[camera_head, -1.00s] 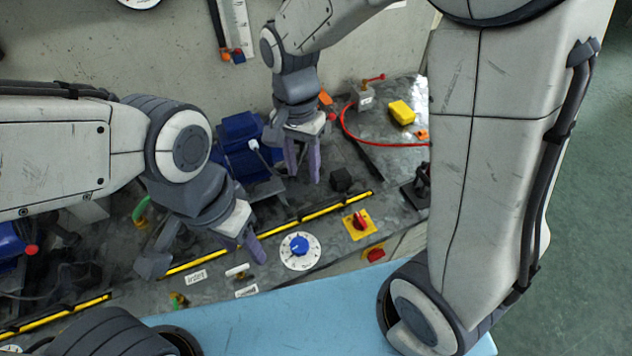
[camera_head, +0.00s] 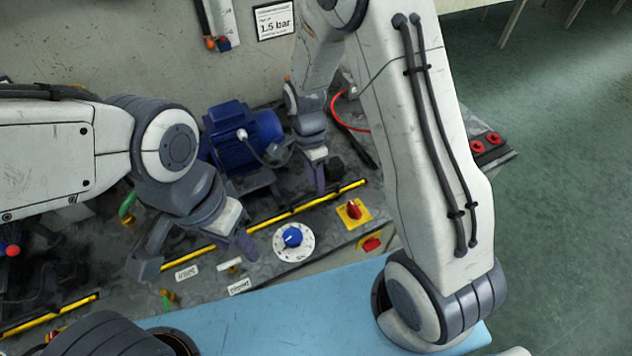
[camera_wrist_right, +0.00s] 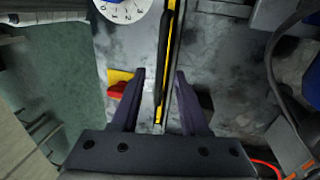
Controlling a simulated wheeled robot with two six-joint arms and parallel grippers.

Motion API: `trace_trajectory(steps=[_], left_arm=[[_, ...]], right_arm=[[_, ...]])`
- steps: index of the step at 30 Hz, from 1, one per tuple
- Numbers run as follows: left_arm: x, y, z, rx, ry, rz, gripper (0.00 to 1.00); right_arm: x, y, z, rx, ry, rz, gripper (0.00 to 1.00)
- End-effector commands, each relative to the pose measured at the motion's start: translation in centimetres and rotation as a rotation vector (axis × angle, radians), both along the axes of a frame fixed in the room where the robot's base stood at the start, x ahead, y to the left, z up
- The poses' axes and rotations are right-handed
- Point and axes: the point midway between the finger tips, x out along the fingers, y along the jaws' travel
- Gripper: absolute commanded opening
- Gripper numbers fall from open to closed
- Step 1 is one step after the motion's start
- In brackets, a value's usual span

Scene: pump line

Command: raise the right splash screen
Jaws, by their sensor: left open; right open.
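A long yellow-and-black edged strip (camera_head: 292,212), seemingly the right splash screen lying flat, runs along the bench behind the dial; no upright panel shows. My right gripper (camera_head: 319,180) is just behind its right part in the head view. In the right wrist view, my right gripper (camera_wrist_right: 160,100) is open and empty, with the strip's end (camera_wrist_right: 160,113) between its fingers. I cannot tell whether they touch it. My left gripper (camera_head: 198,252) is open and empty over the strip's left end and the labels.
A dial with a blue knob (camera_head: 292,238), a red switch on a yellow plate (camera_head: 353,211) and white labels (camera_head: 187,273) lie in front of the strip. A blue motor (camera_head: 240,137) stands behind it. Another yellow-black strip (camera_head: 55,313) lies at left.

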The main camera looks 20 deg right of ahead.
Motion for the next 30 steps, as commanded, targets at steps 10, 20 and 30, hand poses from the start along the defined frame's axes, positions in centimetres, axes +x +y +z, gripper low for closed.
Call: trace_trajectory(steps=[10,20,30], left_arm=[[0.0,0.0,0.03,0.0,0.0,0.0,0.5],[0.0,0.0,0.03,0.0,0.0,0.0,0.5],[0.0,0.0,0.03,0.0,0.0,0.0,0.5]], right_arm=[[-0.16,-0.02,-0.8,0.0,-0.001,0.001,0.45],[-0.15,-0.02,-0.76,0.0,-0.001,0.001,0.0],[-0.15,-0.02,-0.76,0.0,-0.001,0.001,0.0]])
